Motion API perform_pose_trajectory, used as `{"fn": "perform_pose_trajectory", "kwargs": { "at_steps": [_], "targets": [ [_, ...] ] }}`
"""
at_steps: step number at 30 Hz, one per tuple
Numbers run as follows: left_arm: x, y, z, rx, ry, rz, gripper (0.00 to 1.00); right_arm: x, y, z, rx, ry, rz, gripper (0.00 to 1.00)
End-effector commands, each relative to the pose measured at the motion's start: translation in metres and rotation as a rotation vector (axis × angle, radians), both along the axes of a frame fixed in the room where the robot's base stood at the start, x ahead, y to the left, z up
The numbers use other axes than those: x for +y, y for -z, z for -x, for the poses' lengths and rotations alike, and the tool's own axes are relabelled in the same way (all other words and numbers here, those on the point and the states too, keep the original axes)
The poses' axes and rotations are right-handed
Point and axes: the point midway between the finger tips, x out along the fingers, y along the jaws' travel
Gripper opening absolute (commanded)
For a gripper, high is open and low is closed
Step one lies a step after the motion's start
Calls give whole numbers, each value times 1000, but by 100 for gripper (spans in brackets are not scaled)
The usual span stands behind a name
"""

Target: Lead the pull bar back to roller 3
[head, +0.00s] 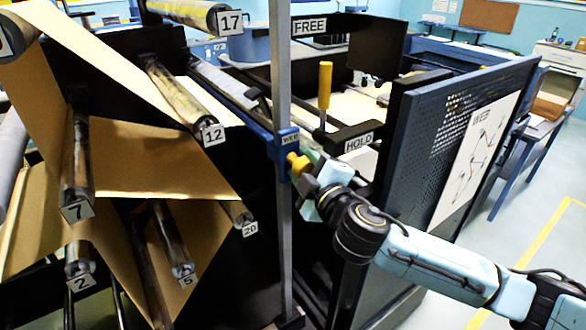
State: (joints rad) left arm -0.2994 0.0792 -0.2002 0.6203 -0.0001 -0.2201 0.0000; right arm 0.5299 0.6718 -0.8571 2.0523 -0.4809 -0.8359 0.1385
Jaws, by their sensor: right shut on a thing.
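My right gripper (302,174) comes in from the lower right and is shut on a yellow knob (292,160). The knob sits by a blue block (285,141) with a small label, at a tall grey upright post (284,225). A blue bar (238,116) runs from the block up and left behind roller 12 (185,95). I cannot tell for sure whether this is the pull bar. No roller marked 3 can be read. My left gripper is not in view.
Brown kraft web (150,162) runs around numbered rollers, among them roller 7 (77,165), roller 5 (170,240) and roller 20 (238,212). A yellow lever (325,85) stands between the FREE (309,26) and HOLD (358,143) plates. A perforated panel (420,130) stands right of my gripper.

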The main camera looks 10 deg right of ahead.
Motion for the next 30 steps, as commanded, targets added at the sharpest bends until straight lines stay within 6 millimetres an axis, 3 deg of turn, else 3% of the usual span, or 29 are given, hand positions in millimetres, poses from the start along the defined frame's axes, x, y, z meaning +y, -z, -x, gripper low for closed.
{"fn": "perform_pose_trajectory", "kwargs": {
  "at_steps": [24,30],
  "targets": [
    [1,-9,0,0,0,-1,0,122,1,45,3,-5,-6,6],
    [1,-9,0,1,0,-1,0,141,2,52,1,-4,-2,6]
  ]
}}
